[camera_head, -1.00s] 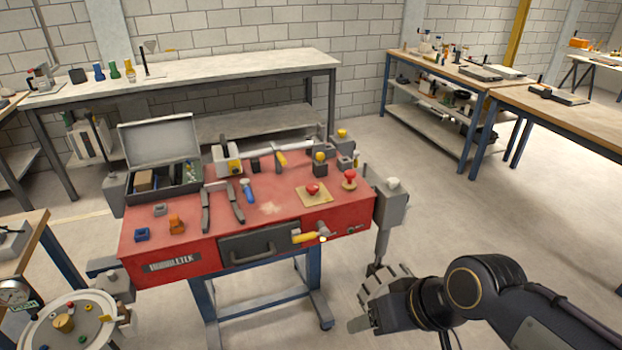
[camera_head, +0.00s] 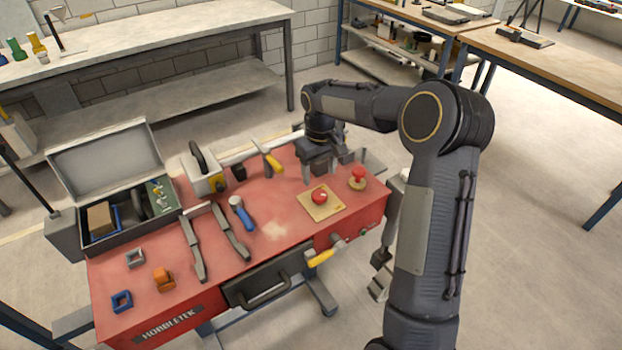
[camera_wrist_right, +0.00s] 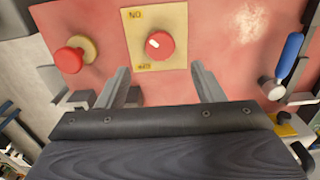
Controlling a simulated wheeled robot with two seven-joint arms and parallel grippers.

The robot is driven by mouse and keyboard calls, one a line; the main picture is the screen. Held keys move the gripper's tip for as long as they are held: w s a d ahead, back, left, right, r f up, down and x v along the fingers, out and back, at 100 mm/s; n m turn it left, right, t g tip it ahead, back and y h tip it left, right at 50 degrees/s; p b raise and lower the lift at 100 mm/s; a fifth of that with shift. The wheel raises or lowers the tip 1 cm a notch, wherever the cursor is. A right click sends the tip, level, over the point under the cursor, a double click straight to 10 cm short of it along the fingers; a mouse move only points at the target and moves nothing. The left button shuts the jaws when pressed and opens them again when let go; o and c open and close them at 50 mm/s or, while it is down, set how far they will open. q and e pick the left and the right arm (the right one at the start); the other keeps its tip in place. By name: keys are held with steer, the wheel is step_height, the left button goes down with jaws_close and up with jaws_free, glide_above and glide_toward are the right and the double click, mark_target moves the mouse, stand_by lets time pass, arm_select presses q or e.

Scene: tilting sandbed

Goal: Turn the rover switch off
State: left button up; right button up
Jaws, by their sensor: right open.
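A round red knob (camera_head: 320,196) sits on a tan plate (camera_head: 332,209) on the red bench top. In the right wrist view the knob (camera_wrist_right: 165,47) has a white mark toward its upper left. The plate (camera_wrist_right: 172,18) there carries upside-down lettering, ON at the top edge and OFF at the bottom edge. My right gripper (camera_head: 320,178) is open and empty above the bench, just behind the knob. In the wrist view its two fingers (camera_wrist_right: 160,80) stand apart, below the knob and not touching it. My left gripper is out of view.
A red mushroom button (camera_head: 358,178) stands right of the plate. A yellow-handled valve (camera_head: 320,258) sticks out of the bench front. A blue-handled tool (camera_head: 241,213), grey bars and an open toolbox (camera_head: 105,165) lie to the left. The bench top in front of the plate is clear.

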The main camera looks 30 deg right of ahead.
mark_target(319, 194)
steer(key=f+p, duration=0.1)
steer(key=f, duration=0.6)
steer(key=shift+s+f, duration=0.15)
steer(key=shift+s, duration=0.05)
steer(key=c, duration=1)
steer(key=shift+o, duration=0.2)
